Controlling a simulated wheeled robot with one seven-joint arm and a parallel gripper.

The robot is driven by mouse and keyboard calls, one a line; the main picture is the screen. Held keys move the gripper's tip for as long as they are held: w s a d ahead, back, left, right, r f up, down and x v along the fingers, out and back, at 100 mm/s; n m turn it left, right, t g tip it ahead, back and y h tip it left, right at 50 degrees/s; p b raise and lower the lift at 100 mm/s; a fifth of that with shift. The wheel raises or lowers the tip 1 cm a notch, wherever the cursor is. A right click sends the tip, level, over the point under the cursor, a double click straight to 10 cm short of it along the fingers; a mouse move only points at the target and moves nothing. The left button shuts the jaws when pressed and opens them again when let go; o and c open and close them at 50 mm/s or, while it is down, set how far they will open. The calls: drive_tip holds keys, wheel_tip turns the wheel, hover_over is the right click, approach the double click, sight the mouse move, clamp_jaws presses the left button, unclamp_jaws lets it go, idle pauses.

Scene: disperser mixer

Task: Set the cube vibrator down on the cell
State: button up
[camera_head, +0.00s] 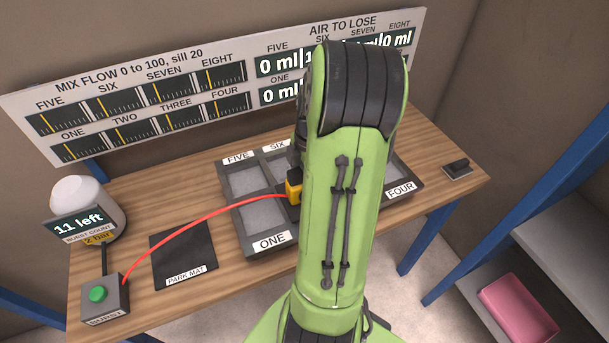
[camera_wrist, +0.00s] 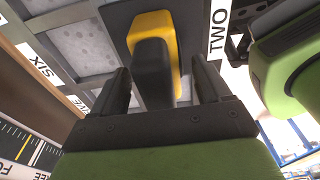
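The cube vibrator (camera_head: 294,187) is a yellow block with a red hose, partly hidden behind my arm in the head view. In the wrist view the yellow body (camera_wrist: 170,28) has a black handle (camera_wrist: 153,72) and a dark square plate beneath. It is over the tray's cell next to the TWO label (camera_wrist: 219,28); I cannot tell whether the plate touches the cell. My gripper (camera_wrist: 162,80) has its fingers on either side of the handle, with gaps visible, wider on the right. The grey tray (camera_head: 268,249) has several cells with pale fill.
The burst button box (camera_head: 105,300), jar (camera_head: 75,200) and empty park mat (camera_head: 184,252) are at the left. The red hose (camera_head: 190,217) crosses over the mat. A small dark block (camera_head: 457,169) lies at the right. The display board (camera_head: 150,95) stands behind the table.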

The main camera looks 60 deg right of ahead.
wheel_tip(320, 180, up, 16)
drive_tip(key=s+d+p, duration=0.1)
drive_tip(key=p, duration=0.2)
drive_tip(key=shift+d+f, duration=0.15)
drive_tip(key=shift+d, duration=0.2)
idle(0.7)
drive_tip(key=w+a+r+m+t+h, duration=0.1)
drive_tip(key=w+a+r+m, duration=0.1)
drive_tip(key=a, duration=0.6)
drive_tip(key=w+a+r+m+h, duration=0.1)
drive_tip(key=a+r+m, duration=0.15)
drive_tip(key=a, duration=0.55)
drive_tip(key=s+a+f+m+t, duration=0.2)
drive_tip(key=s+a+m, duration=0.5)
drive_tip(key=a, duration=0.5)
drive_tip(key=shift+s+f+t+y, duration=0.15)
drive_tip(key=shift+f+t+y, duration=0.25)
drive_tip(key=shift+t, duration=0.5)
